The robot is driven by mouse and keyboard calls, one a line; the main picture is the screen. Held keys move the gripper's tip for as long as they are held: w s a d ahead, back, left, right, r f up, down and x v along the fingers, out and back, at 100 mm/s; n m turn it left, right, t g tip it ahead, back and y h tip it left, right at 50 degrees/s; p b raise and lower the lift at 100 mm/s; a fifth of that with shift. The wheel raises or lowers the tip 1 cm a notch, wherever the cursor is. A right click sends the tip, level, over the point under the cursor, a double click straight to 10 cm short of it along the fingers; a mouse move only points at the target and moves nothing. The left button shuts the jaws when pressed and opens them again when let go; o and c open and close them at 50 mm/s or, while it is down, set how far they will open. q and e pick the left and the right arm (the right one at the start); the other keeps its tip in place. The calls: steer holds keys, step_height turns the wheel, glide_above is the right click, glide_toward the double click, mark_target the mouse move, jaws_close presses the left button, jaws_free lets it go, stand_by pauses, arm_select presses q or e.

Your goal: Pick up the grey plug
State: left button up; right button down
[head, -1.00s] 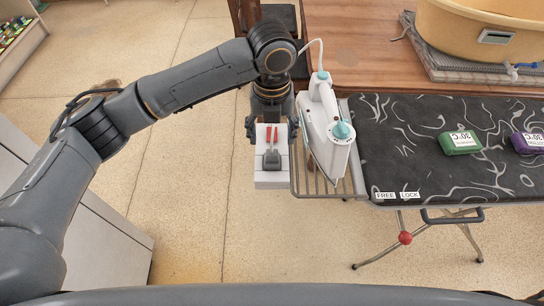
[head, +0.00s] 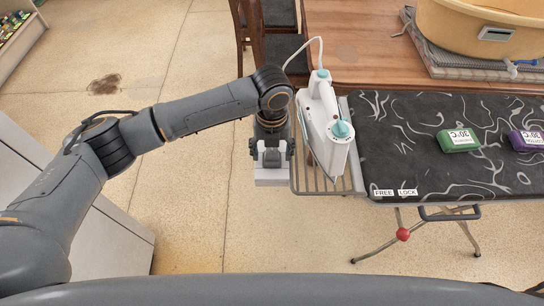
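The grey plug (head: 272,158) sits on a white socket block (head: 271,178) at the left end of the ironing board. My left gripper (head: 271,150) is above the block, pointing down, with its fingers apart on either side of the plug. The plug shows between the fingers, and I see no clear contact with it. The wrist and gripper hide the back of the block. My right gripper is out of view.
A white and teal iron (head: 328,125) stands on the wire rack (head: 309,179) close to the right of my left gripper. The patterned ironing board (head: 400,150) carries a green block (head: 458,141) and a purple block (head: 527,141). A wooden table (head: 350,50) lies behind.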

arm_select(q)
steer(key=c, duration=1.1)
steer(key=shift+c, duration=0.2)
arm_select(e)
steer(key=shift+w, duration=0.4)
arm_select(q)
steer(key=shift+r, duration=0.1)
